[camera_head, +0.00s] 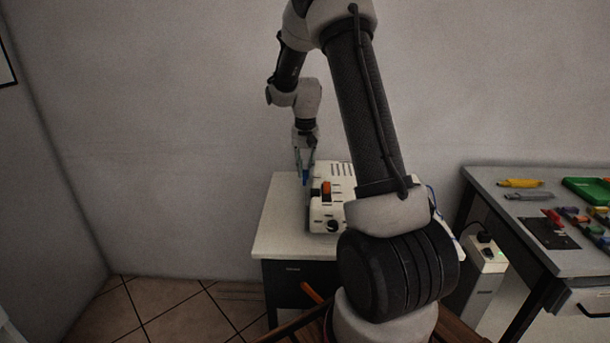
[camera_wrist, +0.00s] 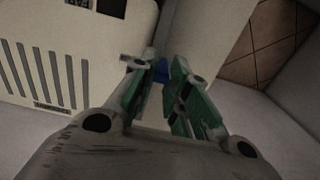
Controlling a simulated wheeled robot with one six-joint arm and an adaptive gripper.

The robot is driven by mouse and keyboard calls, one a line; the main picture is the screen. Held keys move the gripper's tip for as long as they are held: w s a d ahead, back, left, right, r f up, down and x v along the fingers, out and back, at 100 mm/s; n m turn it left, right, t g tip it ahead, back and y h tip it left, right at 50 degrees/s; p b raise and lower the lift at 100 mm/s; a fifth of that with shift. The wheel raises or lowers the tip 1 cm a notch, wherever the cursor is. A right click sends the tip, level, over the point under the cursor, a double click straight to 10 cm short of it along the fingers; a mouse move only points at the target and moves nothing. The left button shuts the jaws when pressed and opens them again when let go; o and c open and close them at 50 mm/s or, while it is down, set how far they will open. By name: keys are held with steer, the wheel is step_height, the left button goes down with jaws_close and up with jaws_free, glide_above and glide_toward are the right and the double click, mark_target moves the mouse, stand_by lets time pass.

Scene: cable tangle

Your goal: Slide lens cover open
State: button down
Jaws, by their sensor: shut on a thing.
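A white projector-like box (camera_head: 345,176) with slotted vents stands on the small white-topped cabinet. Its front has an orange part (camera_head: 327,187) and a dark round lens-like part (camera_head: 333,226). I cannot make out the lens cover for certain. My gripper (camera_head: 304,174) points down at the left side of the box. Its green-padded fingers are closed on a small blue piece (camera_wrist: 161,71), which shows between the fingertips in the wrist view. The vented white side (camera_wrist: 45,60) lies just left of the fingers there. My arm hides the box's right part.
The cabinet top (camera_head: 277,222) is bare to the left of the box. At the right, a grey workbench (camera_head: 500,207) holds a yellow tool (camera_head: 520,183), a green tray (camera_head: 588,190) and several small coloured parts. A white unit (camera_head: 485,262) with a plug stands between them.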

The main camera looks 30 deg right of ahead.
steer(key=shift+w+d+r, duration=0.1)
steer(key=shift+w, duration=0.1)
steer(key=c, duration=1.4)
jaws_free()
step_height(320, 180, up, 12)
steer(key=shift+f, duration=0.1)
steer(key=shift+s+a+r+n+t, duration=0.75)
steer(key=shift+s+a+r+n, duration=0.8)
steer(key=shift+s, duration=3.65)
steer(key=shift+s+a+r+n+t, duration=0.8)
steer(key=shift+s+a, duration=1.35)
steer(key=shift+s, duration=3)
steer(key=shift+s+a+r+n+t, duration=0.65)
steer(key=shift+s+a+r+n, duration=0.9)
steer(key=shift+s, duration=3.65)
